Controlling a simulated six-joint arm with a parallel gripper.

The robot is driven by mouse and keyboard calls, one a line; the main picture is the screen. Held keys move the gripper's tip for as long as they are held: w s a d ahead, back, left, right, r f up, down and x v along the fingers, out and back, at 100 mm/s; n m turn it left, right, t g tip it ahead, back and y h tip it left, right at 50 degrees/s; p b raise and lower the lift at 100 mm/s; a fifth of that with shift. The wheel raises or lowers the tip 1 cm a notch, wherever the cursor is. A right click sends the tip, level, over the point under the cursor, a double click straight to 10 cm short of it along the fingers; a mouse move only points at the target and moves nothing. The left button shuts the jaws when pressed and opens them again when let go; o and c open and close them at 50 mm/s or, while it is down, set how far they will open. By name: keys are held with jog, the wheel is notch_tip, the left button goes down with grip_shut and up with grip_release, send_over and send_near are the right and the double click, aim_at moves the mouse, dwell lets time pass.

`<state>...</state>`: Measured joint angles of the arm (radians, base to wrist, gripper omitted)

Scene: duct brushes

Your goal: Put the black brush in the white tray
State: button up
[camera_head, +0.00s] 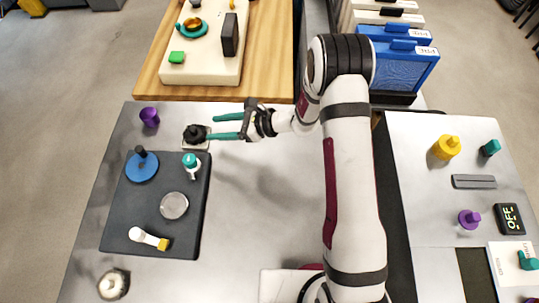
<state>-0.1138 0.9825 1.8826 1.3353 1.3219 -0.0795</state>
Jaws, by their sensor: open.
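The black brush (194,131), a dark round piece with a knob on top, is near the far left part of the grey table. It sits over a small white tray (203,146), whose pale rim shows around its lower edge. Whether the brush rests fully on the tray floor I cannot tell. My gripper (213,128) has two teal fingers spread apart and pointing left. Nothing is between them. The nearer fingertip ends close to the brush's right side; whether it touches I cannot tell.
A dark mat (190,240) holds a blue disc (141,167), a teal-topped piece (191,164), a clear round dish (174,206) and a white-handled brush (148,238). A purple cup (149,117) stands left of the tray. The table's middle (265,210) is clear.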

jog(key=s+d+r+n+g+h, duration=0.2)
jog(key=s+d+r+n+g, duration=0.25)
jog(key=s+r+n, duration=0.6)
jog(key=s+d+r+n+t+h, duration=0.1)
jog(key=s+d+r+h, duration=0.2)
jog(key=s+d, duration=0.5)
jog(key=s+d+r+n+t+h, duration=0.1)
jog(key=s+d+r+n+h, duration=0.1)
jog(key=s+d+h, duration=0.4)
jog(key=s+d+r, duration=0.1)
jog(key=s+d, duration=0.1)
jog(key=d, duration=0.1)
jog(key=shift+s, duration=0.3)
